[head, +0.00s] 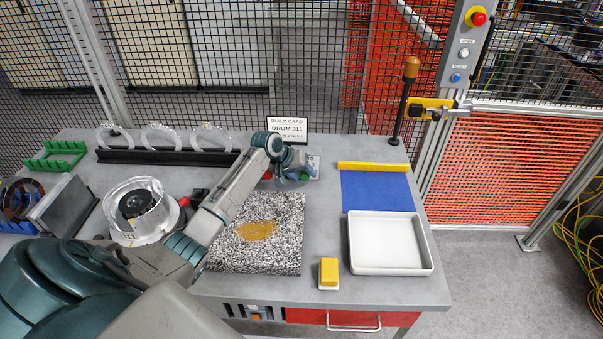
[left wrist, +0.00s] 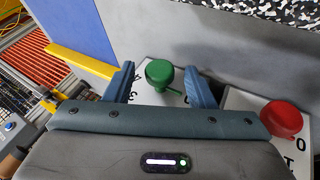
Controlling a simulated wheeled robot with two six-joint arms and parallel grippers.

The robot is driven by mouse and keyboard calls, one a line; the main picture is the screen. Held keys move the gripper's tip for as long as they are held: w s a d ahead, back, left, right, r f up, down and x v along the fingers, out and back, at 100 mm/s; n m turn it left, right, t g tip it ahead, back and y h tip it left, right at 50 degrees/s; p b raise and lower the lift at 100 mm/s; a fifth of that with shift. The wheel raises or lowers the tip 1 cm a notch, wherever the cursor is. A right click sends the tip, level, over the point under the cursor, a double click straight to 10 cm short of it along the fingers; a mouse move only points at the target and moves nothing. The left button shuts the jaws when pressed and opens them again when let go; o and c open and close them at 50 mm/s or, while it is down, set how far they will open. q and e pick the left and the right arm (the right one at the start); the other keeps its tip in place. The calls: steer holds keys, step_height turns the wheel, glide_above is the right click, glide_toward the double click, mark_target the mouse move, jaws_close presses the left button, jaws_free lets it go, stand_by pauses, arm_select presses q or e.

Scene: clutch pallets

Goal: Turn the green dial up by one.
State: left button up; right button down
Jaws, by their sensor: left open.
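The green dial (left wrist: 160,72) is a round knob with a small pointer tab, on a white plate with black marks in the left wrist view. My left gripper (left wrist: 159,80) is open, with one blue-grey finger on each side of the dial; I cannot tell whether they touch it. In the head view my left gripper (head: 289,174) is low over the back of the table and hides most of the dial plates. A red dial (left wrist: 281,119) stands on a neighbouring plate. My right gripper is not in view.
A build card (head: 287,125) stands behind my gripper. A speckled mat (head: 280,255) lies in front of it. To the right are a blue mat (head: 377,192) with a yellow bar (head: 372,166) and a white tray (head: 420,248). A clear-walled drum (head: 150,232) stands left.

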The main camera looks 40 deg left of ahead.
arm_select(q)
steer(key=shift+w, duration=0.1)
steer(key=c, duration=1)
steer(key=shift+o, duration=0.2)
steer(key=shift+d+r+p, duration=0.1)
steer(key=shift+r+p, duration=0.1)
steer(key=shift+p, duration=0.5)
steer(key=y+p, duration=0.1)
steer(key=g+p, duration=0.1)
steer(key=y+p, duration=0.1)
steer(key=shift+w+d+r+m+g+y, duration=0.2)
steer(key=shift+d+m+g+y, duration=0.1)
steer(key=shift+g, duration=0.1)
steer(key=shift+w+d+f+g+y+p, duration=0.1)
steer(key=shift+f+g+y+p, duration=0.05)
steer(key=shift+g+y+p, duration=0.7)
steer(key=shift+w+d+f+m+g+y, duration=0.1)
steer(key=shift+m+g+y, duration=0.35)
steer(key=shift+y, duration=0.9)
steer(key=o, duration=1)
steer(key=shift+c, duration=0.2)
